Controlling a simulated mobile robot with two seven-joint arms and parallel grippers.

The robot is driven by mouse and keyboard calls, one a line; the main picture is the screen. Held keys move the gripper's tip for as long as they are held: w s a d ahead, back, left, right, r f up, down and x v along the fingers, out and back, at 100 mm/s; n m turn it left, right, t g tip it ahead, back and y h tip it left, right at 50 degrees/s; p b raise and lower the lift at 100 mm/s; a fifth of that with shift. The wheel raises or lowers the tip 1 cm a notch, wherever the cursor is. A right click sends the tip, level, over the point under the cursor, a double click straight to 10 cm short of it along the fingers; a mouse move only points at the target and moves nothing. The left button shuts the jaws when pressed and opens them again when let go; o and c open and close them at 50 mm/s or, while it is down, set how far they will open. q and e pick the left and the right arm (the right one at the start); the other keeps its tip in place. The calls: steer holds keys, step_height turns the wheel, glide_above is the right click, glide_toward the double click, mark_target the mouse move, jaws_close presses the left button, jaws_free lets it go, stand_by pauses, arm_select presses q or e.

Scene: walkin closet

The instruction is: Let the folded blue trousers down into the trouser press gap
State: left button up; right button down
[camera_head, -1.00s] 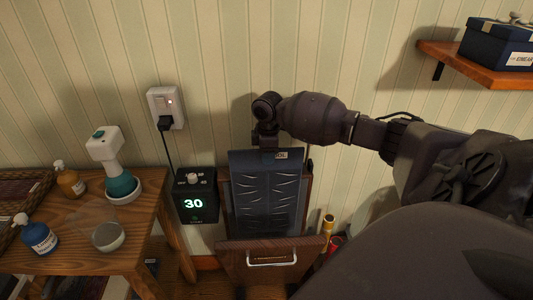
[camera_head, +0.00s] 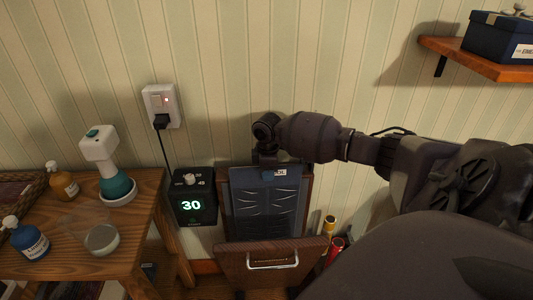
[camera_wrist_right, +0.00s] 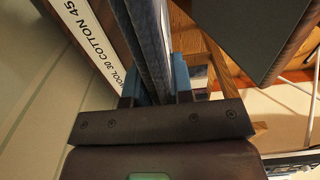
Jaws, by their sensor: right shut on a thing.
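The folded blue trousers (camera_head: 266,200) hang upright from my right gripper (camera_head: 268,160), between the back board and the tilted front panel (camera_head: 240,262) of the trouser press. The front panel hides their lower end. A small pale tag shows near their top. In the right wrist view the gripper (camera_wrist_right: 155,92) is shut on the trousers (camera_wrist_right: 148,45), with a blue pad on each side. The press's back board (camera_wrist_right: 110,15) with printed lettering lies left of them and the front panel (camera_wrist_right: 255,35) lies to the right, apart from them. My left gripper is not in view.
A wooden table (camera_head: 140,215) with bottles and a bowl stands left. Coloured tubes (camera_head: 332,240) stand right of the press. A shelf (camera_head: 480,62) is upper right.

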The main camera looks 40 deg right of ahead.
steer(key=shift+w+d+f+b, duration=0.1)
steer(key=shift+f+b, duration=0.45)
steer(key=shift+f, duration=1.1)
steer(key=c, duration=1.2)
jaws_free()
steer(key=shift+o, duration=1.4)
steer(key=shift+r, duration=0.15)
